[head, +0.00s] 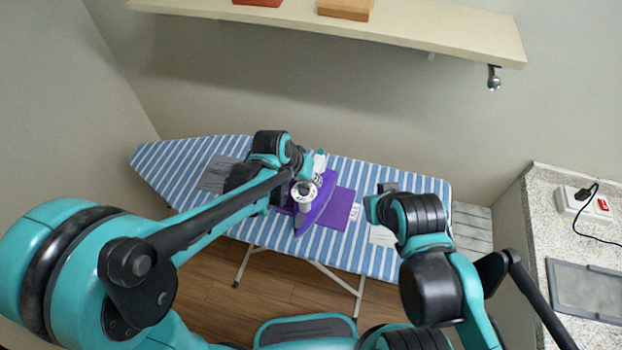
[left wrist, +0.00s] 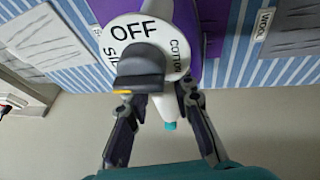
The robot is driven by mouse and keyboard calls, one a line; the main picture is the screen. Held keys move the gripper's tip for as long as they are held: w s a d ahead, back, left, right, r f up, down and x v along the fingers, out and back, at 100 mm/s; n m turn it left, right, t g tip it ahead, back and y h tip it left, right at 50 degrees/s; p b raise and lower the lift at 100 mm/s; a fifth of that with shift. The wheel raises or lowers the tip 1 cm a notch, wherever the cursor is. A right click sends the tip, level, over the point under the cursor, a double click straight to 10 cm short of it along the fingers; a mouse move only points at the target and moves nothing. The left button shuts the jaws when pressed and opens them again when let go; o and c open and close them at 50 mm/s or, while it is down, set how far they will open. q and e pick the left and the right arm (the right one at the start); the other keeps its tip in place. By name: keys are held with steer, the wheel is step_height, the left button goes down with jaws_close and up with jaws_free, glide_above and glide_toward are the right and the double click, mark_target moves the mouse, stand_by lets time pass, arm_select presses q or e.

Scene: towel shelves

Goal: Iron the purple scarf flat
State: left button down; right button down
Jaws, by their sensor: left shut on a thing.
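The purple scarf (head: 341,209) lies on the blue-and-white striped ironing board (head: 395,180). A purple iron (head: 318,208) with a white dial is over the scarf and hides part of it. My left gripper (head: 301,178) is shut on the iron at its rear end. In the left wrist view my left gripper's fingers (left wrist: 160,92) are on both sides of the iron's pale rear part, beside the dial (left wrist: 150,42), marked OFF, SILK and COTTON. I cannot tell whether the iron touches the scarf. My right gripper (head: 372,206) is above the board, right of the scarf; its fingers are unclear.
A grey pad (head: 217,174) lies on the board's left part, and a pale labelled card (head: 383,237) lies at right. A shelf (head: 430,30) hangs on the wall. A speckled counter (head: 545,205) with a power strip (head: 588,204) stands at right.

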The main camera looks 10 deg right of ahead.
arm_select(q)
steer(key=shift+w+a, duration=0.1)
steer(key=shift+a, duration=0.1)
steer(key=shift+w+a, duration=0.3)
steer(key=shift+a, duration=0.4)
steer(key=shift+w+a, duration=0.3)
steer(key=shift+a, duration=0.4)
steer(key=a, duration=0.1)
steer(key=w+a, duration=0.1)
steer(key=a, duration=0.1)
steer(key=shift+w+b, duration=0.2)
steer(key=shift+b, duration=0.1)
step_height(320, 180, up, 5)
steer(key=p, duration=0.3)
steer(key=shift+p, duration=0.4)
stand_by(0.3)
